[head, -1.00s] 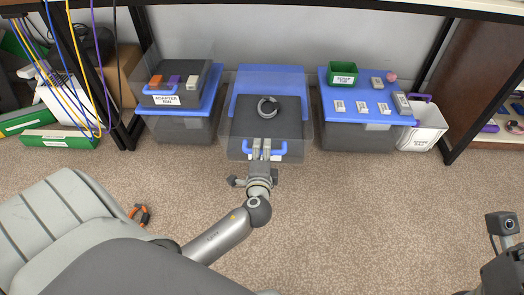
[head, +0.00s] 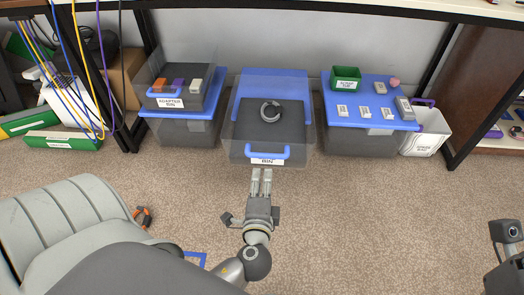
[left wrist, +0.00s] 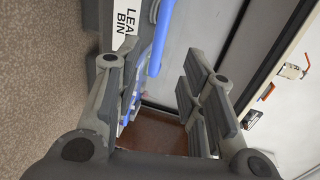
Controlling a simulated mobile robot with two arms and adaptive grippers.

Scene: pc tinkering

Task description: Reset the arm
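My left gripper (head: 261,174) is in front of the middle bin in the head view, pointing at its blue handle (head: 267,152) with a small gap between. Its two fingers are apart with nothing between them, as the left wrist view (left wrist: 160,75) shows. The middle bin (head: 240,148) is grey with clear walls, and a dark coiled ring (head: 270,112) lies in it. Its white label (left wrist: 124,25), partly cut off, shows in the left wrist view. Only a dark part of my right arm with its camera shows at the lower right; its fingers are out of view.
An adapter bin (head: 170,103) stands on a blue-lidded box at left. At right, a blue lid (head: 338,90) bears a green bin (head: 346,78) and several small grey pieces. A white bin (head: 425,140) stands beside it. A grey chair (head: 60,225) is at lower left. Carpet is clear at right.

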